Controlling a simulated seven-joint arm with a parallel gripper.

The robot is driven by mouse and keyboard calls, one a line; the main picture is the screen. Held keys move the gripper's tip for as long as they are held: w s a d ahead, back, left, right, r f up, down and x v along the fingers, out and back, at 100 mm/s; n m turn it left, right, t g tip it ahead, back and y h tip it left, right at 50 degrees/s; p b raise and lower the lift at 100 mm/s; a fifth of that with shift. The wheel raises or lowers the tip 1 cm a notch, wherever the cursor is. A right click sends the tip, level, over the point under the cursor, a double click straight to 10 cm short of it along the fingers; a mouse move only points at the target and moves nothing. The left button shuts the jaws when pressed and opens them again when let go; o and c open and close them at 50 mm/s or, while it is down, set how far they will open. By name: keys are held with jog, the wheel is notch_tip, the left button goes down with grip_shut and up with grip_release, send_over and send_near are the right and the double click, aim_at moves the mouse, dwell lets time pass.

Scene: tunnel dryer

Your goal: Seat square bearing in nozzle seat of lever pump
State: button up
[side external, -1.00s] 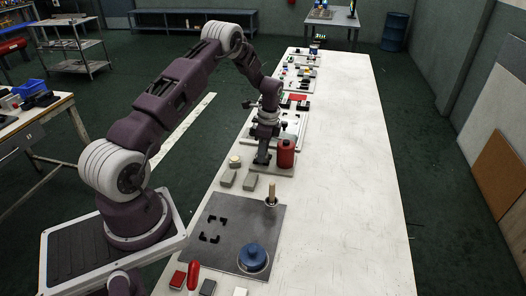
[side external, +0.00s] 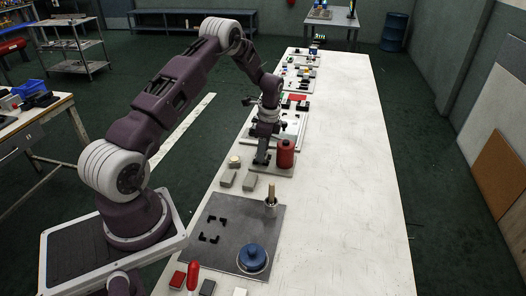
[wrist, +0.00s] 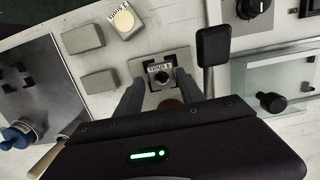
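My gripper (wrist: 160,78) points down at the grey base plate beside the red cylinder (side external: 285,152). In the wrist view its two fingers stand apart, one on each side of a small square piece (wrist: 160,70) with a white label and a dark round centre. This piece looks like the square bearing or the nozzle seat; I cannot tell which. Whether the fingers press on it is unclear. A black paddle-shaped lever (wrist: 213,45) stands just right of the fingers. In the side view the gripper (side external: 262,158) is low over the plate and hides the piece.
Two grey blocks (wrist: 83,38) (wrist: 99,81) and a labelled block with a cream disc (wrist: 123,20) lie left of the gripper. A dark plate (side external: 237,232) with a blue round part (side external: 252,257) lies nearer. A glass-topped panel (wrist: 275,80) is at right. The table's right side is clear.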

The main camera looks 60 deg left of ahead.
notch_tip(320, 180, up, 12)
jog(key=w+d, duration=0.1)
jog(key=s+d+r+n+t, duration=0.2)
jog(key=s+d+r+n, duration=0.15)
jog(key=d+r, duration=0.95)
jog(key=s+d+r+n+t, duration=0.2)
jog(key=s+d+r, duration=0.55)
jog(key=s, duration=0.25)
jog(key=s+d+n+t+h, duration=0.1)
jog(key=s+d, duration=0.5)
jog(key=s, duration=0.8)
jog(key=shift+s+d+f+n+t, duration=0.25)
jog(key=shift+f+n+t, duration=0.2)
jog(key=shift+n+t, duration=0.6)
jog(key=shift+g, duration=0.25)
